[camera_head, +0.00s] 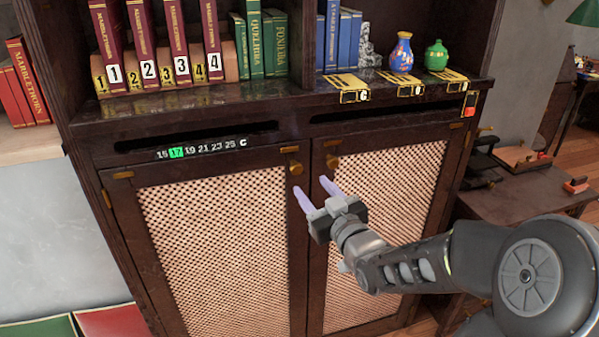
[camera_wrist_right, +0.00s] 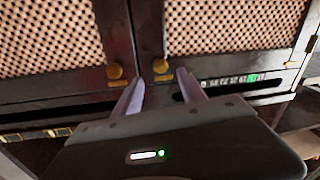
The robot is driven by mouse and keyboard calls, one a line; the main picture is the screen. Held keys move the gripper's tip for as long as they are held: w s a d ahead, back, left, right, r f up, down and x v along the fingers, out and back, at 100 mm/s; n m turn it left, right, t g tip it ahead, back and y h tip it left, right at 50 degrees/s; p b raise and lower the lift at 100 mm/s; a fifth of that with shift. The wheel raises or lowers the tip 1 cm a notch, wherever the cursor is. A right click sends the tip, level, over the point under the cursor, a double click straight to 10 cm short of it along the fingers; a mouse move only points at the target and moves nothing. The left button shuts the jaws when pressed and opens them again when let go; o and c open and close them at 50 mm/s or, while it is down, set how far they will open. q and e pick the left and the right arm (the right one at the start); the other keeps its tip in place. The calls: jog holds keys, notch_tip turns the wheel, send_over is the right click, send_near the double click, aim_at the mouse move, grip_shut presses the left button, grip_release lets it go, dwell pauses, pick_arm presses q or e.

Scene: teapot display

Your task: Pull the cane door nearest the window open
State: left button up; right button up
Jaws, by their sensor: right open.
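Two cane doors with dark wooden frames close the lower cabinet. The left cane door (camera_head: 217,235) and the right cane door (camera_head: 385,210) both look shut, their edges meeting at the middle. The left door's round brass knob (camera_head: 296,168) and the right door's knob (camera_head: 332,161) sit near the top inner corners. My right gripper (camera_head: 313,189) is open and empty just in front of and below the knobs. In the right wrist view, which looks inverted, the left door's knob (camera_wrist_right: 160,66) appears beyond and between the fingertips; contact is not visible. No window shows. My left gripper is out of view.
Above the doors, a shelf (camera_head: 200,103) holds numbered red books, green and blue books, a blue vase (camera_head: 402,52) and a green vase (camera_head: 436,55). A wooden desk (camera_head: 520,185) stands at the right, close to my right arm.

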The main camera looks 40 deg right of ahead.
aim_at(298, 171)
jog(key=p+x, duration=0.3)
jog(key=x, duration=0.4)
jog(key=shift+w, duration=0.15)
grip_shut()
dwell(0.4)
dwell(0.9)
